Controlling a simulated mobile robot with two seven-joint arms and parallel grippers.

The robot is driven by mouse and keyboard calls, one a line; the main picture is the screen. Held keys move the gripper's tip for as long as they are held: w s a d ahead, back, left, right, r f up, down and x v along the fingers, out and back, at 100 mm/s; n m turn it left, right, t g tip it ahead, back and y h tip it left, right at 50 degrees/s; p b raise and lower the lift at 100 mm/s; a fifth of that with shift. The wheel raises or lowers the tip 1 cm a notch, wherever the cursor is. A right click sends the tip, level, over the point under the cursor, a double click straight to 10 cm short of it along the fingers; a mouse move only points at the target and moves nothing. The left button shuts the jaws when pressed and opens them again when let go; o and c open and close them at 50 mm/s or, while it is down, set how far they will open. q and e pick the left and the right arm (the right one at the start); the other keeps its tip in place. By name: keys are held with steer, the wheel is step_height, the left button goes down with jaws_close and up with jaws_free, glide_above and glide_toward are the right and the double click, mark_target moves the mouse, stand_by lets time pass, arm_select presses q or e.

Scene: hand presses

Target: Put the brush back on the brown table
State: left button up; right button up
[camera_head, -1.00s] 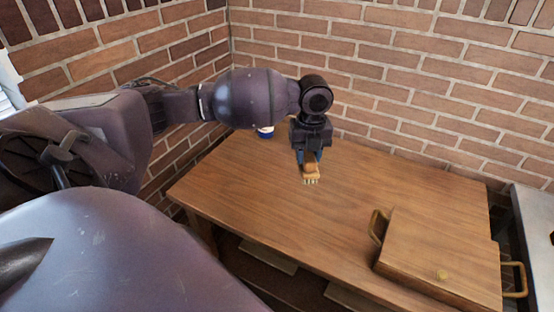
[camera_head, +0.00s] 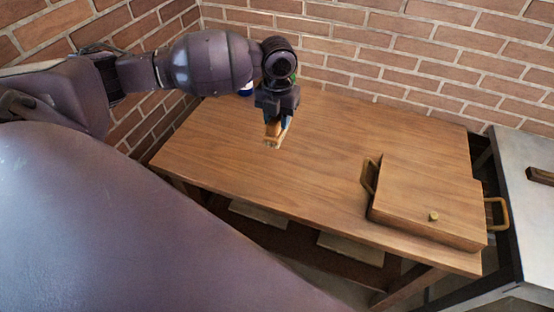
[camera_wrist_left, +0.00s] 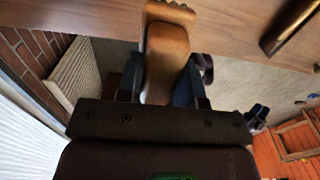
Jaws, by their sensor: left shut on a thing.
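The brush (camera_head: 273,138) has a light wooden body with pale bristles at its lower end. My left gripper (camera_head: 277,124) is shut on it, over the back left part of the brown table (camera_head: 230,165). In the left wrist view the brush (camera_wrist_left: 166,50) sits between the two blue-grey fingers of my left gripper (camera_wrist_left: 165,88), with its far end in front of the table wood (camera_wrist_left: 230,25). I cannot tell whether the bristles touch the tabletop. My right gripper is not in view.
A small blue-and-white item (camera_head: 246,90) is partly hidden behind my left arm. A grey metal surface (camera_head: 535,200) is at the right. The table's middle is clear.

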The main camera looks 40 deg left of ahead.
arm_select(q)
step_height(320, 180, down, 16)
steer(key=shift+f, duration=0.15)
stand_by(0.4)
steer(key=shift+f+b, duration=0.2)
steer(key=shift+b, duration=0.1)
steer(key=o, duration=0.9)
steer(key=shift+r, duration=0.15)
